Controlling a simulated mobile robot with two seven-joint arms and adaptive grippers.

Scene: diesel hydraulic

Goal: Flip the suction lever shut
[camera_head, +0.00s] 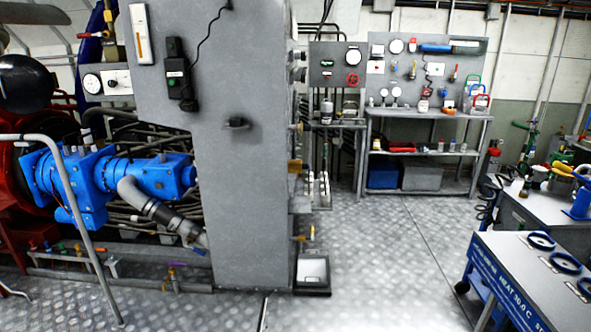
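Neither of my grippers shows in the head view. I cannot tell which handle is the suction lever. Candidates are small coloured levers: a yellow lever (302,238) low on the right side of the grey cabinet, a purple-handled lever (177,265) near the floor at left, and a blue lever (197,250) just above it. A red-handled lever (90,36) is at the upper left. They are too small to tell open from shut.
A blue pump (110,180) stands at left behind a grey handrail (72,195). The tall grey cabinet (245,190) fills the centre. A workbench (425,113) is at the back, a blue cart (520,270) at right. The metal floor (385,260) between them is clear.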

